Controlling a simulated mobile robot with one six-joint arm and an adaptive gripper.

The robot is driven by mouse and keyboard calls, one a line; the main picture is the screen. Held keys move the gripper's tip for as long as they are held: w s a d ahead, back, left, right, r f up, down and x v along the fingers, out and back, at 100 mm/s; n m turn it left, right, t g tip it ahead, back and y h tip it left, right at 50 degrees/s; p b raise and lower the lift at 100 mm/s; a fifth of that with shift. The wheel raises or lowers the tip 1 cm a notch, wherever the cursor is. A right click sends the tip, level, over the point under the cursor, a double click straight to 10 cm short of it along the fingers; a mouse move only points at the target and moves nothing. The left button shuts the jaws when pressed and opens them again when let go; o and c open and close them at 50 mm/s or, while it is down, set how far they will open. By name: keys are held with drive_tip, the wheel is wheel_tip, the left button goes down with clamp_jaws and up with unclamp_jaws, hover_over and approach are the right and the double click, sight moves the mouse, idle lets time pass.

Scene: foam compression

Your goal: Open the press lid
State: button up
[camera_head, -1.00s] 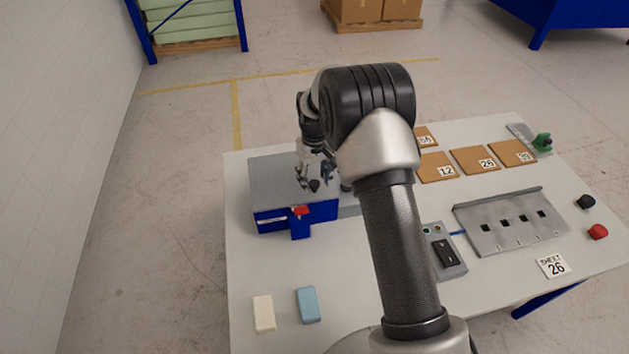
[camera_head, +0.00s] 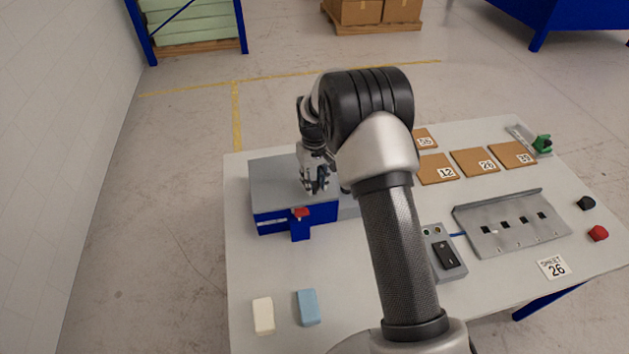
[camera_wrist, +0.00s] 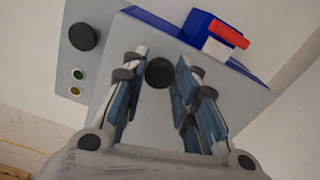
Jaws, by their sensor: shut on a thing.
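The press (camera_head: 272,218) is a blue box with a flat grey lid (camera_head: 272,175), on the left of the table. The lid lies flat on the body. A blue block with a red lever (camera_head: 300,213) is on its front. In the wrist view the grey lid (camera_wrist: 215,85) fills the middle, with a round black knob (camera_wrist: 160,73) on it. My gripper (camera_head: 316,190) is over the lid's right part, pointing down. In the wrist view its fingers (camera_wrist: 160,68) are on either side of the knob and shut on it. The knob is hidden by the fingers in the head view.
A control box (camera_head: 445,253) with a black switch and a slotted metal plate (camera_head: 510,222) are on the right. Numbered brown sheets (camera_head: 474,161) lie at the back. A white block (camera_head: 263,315) and a blue block (camera_head: 308,306) lie in front of the press.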

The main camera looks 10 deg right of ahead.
clamp_jaws()
drive_tip(key=shift+r, duration=0.1)
